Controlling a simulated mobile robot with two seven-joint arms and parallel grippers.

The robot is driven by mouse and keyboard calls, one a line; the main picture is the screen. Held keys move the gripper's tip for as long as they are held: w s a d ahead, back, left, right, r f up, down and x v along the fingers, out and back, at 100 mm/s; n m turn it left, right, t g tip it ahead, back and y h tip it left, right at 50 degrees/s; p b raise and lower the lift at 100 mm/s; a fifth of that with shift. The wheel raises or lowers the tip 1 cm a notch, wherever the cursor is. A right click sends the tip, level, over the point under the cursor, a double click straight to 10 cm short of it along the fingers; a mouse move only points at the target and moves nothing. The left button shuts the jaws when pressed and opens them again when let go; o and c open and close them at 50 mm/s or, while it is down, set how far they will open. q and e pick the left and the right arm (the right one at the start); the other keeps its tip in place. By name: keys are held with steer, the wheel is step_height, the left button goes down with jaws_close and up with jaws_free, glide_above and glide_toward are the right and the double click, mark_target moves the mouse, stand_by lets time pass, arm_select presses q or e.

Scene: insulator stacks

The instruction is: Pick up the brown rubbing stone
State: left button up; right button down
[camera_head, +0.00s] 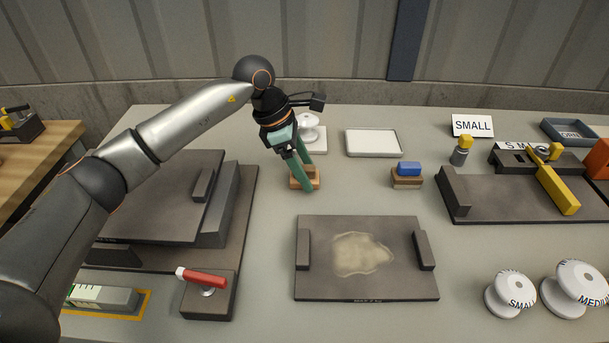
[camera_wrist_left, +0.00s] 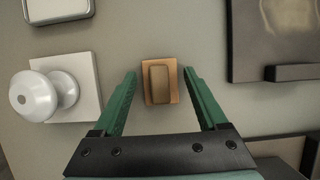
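The brown rubbing stone (camera_wrist_left: 158,80) is an orange-brown block with a darker brown grip on top. It lies on the table and in the head view it shows partly behind my fingers (camera_head: 297,184). My left gripper (camera_head: 306,176) points down over it with green fingers. In the left wrist view the gripper (camera_wrist_left: 160,72) is open, with one finger on each side of the stone and a gap on both sides. Its exact height above the stone is hard to tell. My right gripper is not in view.
A white insulator (camera_head: 309,121) on a pale square stands just behind the gripper. A white tray (camera_head: 374,143) and a blue-topped block (camera_head: 407,170) are to the right. A dark plate with a sandy patch (camera_head: 367,281) lies in front. A stepped dark fixture (camera_head: 215,225) is left.

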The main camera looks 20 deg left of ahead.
mark_target(312, 168)
arm_select(q)
jaws_close()
stand_by(0.4)
steer(key=shift+r, duration=0.15)
steer(key=shift+r, duration=0.5)
steer(key=r, duration=0.2)
steer(key=shift+s+d+r, duration=0.1)
steer(key=shift+s+r, duration=0.1)
steer(key=shift+r, duration=0.1)
steer(key=s+d+r, duration=0.3)
steer(key=s+r, duration=0.6)
steer(key=s, duration=0.4)
steer(key=shift+d, duration=0.35)
steer(key=shift+r, duration=0.1)
